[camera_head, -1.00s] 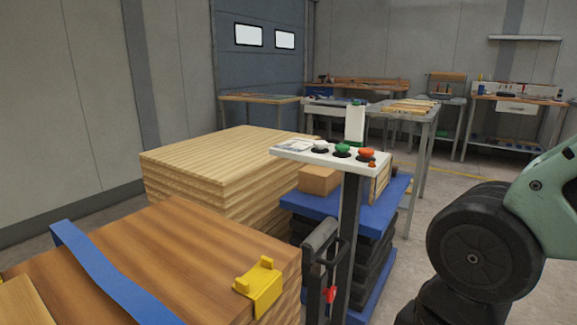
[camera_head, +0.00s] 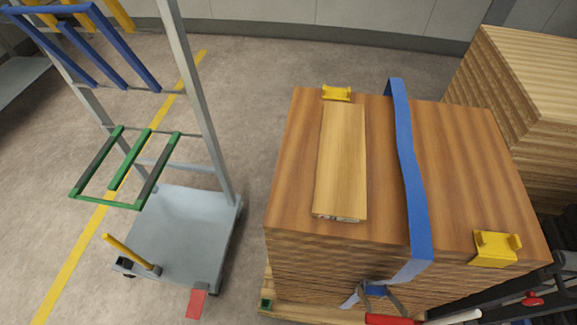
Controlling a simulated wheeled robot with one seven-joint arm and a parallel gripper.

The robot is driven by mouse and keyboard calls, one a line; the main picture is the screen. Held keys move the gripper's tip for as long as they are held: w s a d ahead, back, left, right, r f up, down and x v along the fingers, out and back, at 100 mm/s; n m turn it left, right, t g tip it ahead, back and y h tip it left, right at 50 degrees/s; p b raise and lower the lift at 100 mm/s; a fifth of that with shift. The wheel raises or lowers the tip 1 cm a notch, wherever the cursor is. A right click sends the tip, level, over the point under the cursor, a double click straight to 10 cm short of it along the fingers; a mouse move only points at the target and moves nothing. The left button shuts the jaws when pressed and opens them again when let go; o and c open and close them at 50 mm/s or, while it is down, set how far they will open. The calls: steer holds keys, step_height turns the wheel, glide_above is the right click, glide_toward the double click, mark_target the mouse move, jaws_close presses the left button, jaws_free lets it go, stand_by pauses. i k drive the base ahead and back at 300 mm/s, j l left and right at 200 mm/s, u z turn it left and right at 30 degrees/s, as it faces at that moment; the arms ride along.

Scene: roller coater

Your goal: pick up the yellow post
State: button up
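A yellow post (camera_head: 128,250) stands at a slant at the front left corner of the grey-blue base of a cart (camera_head: 178,232). It looks like a short thin rod, with its lower end at a dark fitting on the base. Nothing covers it. My gripper is not in view.
The cart's grey uprights carry green (camera_head: 110,201) and blue (camera_head: 82,10) racks above its base. To its right is a strapped wood stack (camera_head: 455,150) with yellow corner pieces (camera_head: 497,248) and a loose board (camera_head: 342,160). A red tab (camera_head: 197,303) is at the cart's front. Floor is open left.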

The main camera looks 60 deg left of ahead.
mark_target(111, 240)
steer(key=u, duration=1.3)
steer(key=j+u, duration=0.2)
steer(key=u, duration=0.2)
steer(key=j+u, duration=0.2)
steer(key=u, duration=0.2)
steer(key=j+u, duration=0.45)
steer(key=u, duration=0.3)
steer(key=i+j, duration=0.1)
steer(key=j, duration=0.2)
steer(key=i+j, duration=0.1)
steer(key=j, duration=0.2)
steer(key=j+z, duration=0.1)
steer(key=z, duration=0.3)
steer(key=i+j+z, duration=0.1)
steer(key=z, duration=0.3)
steer(key=j+z, duration=0.1)
steer(key=z, duration=0.3)
steer(key=j+z, duration=0.15)
steer(key=z, duration=0.2)
